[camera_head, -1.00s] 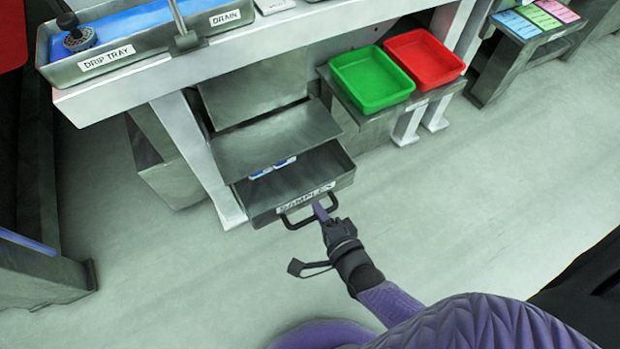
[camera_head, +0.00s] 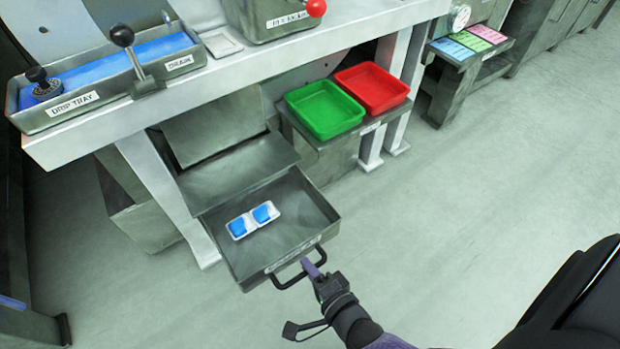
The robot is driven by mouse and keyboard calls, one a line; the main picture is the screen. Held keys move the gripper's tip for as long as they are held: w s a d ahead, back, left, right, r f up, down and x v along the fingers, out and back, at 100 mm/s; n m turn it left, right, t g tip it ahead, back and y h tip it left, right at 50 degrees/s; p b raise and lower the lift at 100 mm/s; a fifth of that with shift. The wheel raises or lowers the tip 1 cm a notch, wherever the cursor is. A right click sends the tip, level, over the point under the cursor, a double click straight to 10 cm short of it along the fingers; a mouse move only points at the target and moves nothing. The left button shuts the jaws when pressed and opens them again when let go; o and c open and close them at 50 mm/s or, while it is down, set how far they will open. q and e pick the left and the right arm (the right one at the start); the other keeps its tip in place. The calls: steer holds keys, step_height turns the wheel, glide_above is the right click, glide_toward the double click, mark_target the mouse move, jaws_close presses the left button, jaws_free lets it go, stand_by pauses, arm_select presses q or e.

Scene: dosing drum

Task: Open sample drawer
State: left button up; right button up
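The sample drawer (camera_head: 316,207) is pulled well out from under the bench, with a label on its front. Its dark loop handle (camera_head: 284,286) sticks out in front. My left gripper is not in view.
A green bin (camera_head: 325,109) and a red bin (camera_head: 372,88) stand on a low shelf right of the drawer. Above is the bench with a drip tray (camera_head: 60,118) and a black-knobbed lever (camera_head: 122,36). The floor (camera_head: 440,200) at right is clear.

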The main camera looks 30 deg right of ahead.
steer(key=o, duration=0.4)
steer(key=shift+r, duration=0.1)
